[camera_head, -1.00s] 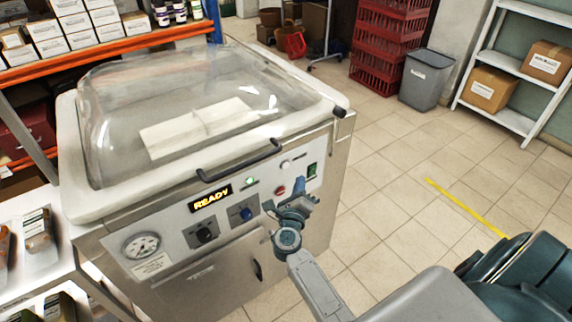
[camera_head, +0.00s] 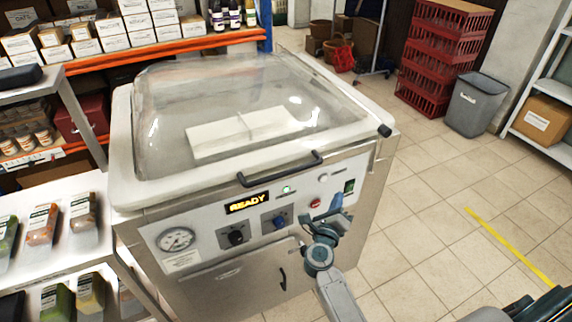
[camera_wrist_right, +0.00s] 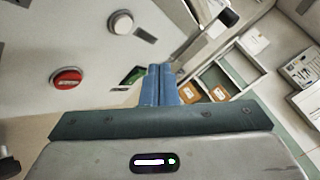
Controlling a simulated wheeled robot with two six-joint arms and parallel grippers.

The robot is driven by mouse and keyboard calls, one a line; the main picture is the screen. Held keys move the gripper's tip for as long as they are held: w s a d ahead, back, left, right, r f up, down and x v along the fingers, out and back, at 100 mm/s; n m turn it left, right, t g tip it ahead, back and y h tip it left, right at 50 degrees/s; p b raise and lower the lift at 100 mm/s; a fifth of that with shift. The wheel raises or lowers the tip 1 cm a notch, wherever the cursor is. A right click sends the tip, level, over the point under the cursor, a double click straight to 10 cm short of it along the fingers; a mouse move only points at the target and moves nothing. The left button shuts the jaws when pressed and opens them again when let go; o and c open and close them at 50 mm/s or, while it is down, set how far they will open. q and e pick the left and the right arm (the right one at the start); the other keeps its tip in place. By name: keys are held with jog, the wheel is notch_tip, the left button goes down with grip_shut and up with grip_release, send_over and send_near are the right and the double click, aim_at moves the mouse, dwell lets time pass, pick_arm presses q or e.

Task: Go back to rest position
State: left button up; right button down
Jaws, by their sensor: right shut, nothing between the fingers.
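My right gripper (camera_head: 335,203) is in front of the right end of a vacuum sealing machine's control panel. Its blue fingers, also in the right wrist view (camera_wrist_right: 160,84), are closed together with nothing between them. The machine (camera_head: 200,262) has a clear domed lid (camera_head: 190,105) that is down, with white blocks under it. Its display (camera_head: 247,202) reads READY and a green light is lit. A red button (camera_wrist_right: 66,80) and a green switch (camera_wrist_right: 131,77) show near the fingers in the right wrist view. My left gripper is not in view.
A white shelf (camera_head: 90,185) with packaged goods stands close on the left. An orange-edged rack (camera_head: 170,47) with boxes and bottles is behind. Red crates (camera_head: 440,60), a grey bin (camera_head: 474,105) and a white shelf unit (camera_head: 545,150) stand at the right. Tiled floor between is clear.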

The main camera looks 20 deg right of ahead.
jog(key=s+a+f+n+g+y, duration=0.1)
jog(key=s+a+f+n+y, duration=0.2)
jog(key=f+n, duration=0.7)
jog(key=s+a+f+n+y, duration=0.2)
jog(key=s+f+n+y, duration=0.25)
jog(key=f, duration=0.85)
jog(key=s+a+f+n+g+y, duration=0.1)
jog(key=s+a+f+n+y, duration=0.3)
jog(key=f+n, duration=0.6)
jog(key=s+d+f+n+g+b, duration=0.15)
jog(key=s+f+n+g, duration=0.3)
jog(key=s+f, duration=1.1)
jog(key=s+d+f+n+g, duration=0.1)
jog(key=s+f+n+g, duration=0.2)
jog(key=s, duration=0.8)
jog(key=s+d+f+n+g, duration=0.2)
jog(key=s+f+g, duration=0.1)
jog(key=s, duration=0.7)
jog(key=shift+s+d+f+n, duration=0.2)
jog(key=shift+s+f+n, duration=0.15)
jog(key=shift+s+n, duration=0.05)
jog(key=shift+g, duration=0.25)
